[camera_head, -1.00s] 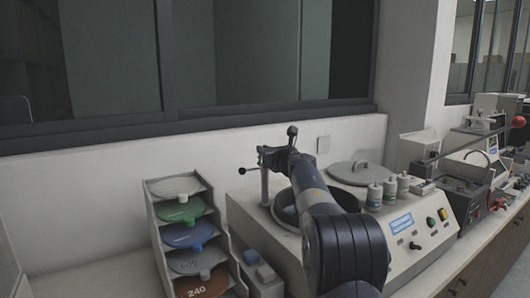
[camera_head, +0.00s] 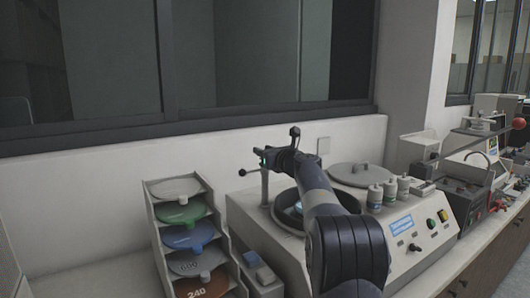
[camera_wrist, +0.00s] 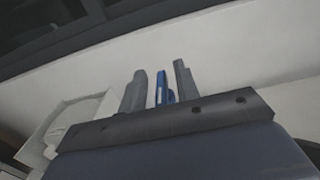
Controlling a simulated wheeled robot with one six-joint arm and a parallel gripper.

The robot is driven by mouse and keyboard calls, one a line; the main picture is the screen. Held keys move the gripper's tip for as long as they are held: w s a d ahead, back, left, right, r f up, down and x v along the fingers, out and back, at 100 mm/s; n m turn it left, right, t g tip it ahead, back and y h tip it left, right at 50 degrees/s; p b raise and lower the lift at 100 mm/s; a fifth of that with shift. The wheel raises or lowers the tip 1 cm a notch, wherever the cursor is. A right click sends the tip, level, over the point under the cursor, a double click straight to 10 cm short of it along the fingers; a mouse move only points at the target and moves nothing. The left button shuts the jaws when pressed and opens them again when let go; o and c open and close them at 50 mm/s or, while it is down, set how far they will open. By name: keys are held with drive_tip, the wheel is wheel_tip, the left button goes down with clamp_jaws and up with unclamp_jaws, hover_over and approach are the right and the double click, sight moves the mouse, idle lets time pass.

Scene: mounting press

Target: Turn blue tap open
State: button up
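The blue tap handle (camera_wrist: 161,88) stands up between the two fingers of my gripper (camera_wrist: 160,90) in the wrist view. The fingers are apart, with a gap at the left of the handle; the right finger is close to it, and contact is unclear. In the head view my gripper (camera_head: 272,158) is at the top of the tap post (camera_head: 265,188), beside the polishing machine's round bowl (camera_head: 281,217). The handle is mostly hidden there by my wrist. A small pale blue patch (camera_head: 298,207) shows inside the bowl, partly behind my arm.
A rack (camera_head: 157,233) of coloured discs stands left of the machine. Several white bottles (camera_head: 375,197) and a grey round lid (camera_head: 355,174) are right of the bowl. The control panel (camera_head: 408,232) faces front. A wall and window frame lie behind.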

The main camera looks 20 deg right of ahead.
drive_tip(key=shift+s+d+f+b, duration=0.15)
drive_tip(key=shift+s+b, duration=0.15)
drive_tip(key=shift+s, duration=0.25)
drive_tip(key=b+v, duration=0.3)
drive_tip(key=v, duration=0.6)
drive_tip(key=shift+s, duration=0.4)
drive_tip(key=shift+w, duration=0.1)
drive_tip(key=p+x, duration=0.3)
drive_tip(key=x, duration=0.7)
drive_tip(key=shift+w+p, duration=0.35)
drive_tip(key=shift+w, duration=0.05)
drive_tip(key=shift+s, duration=0.1)
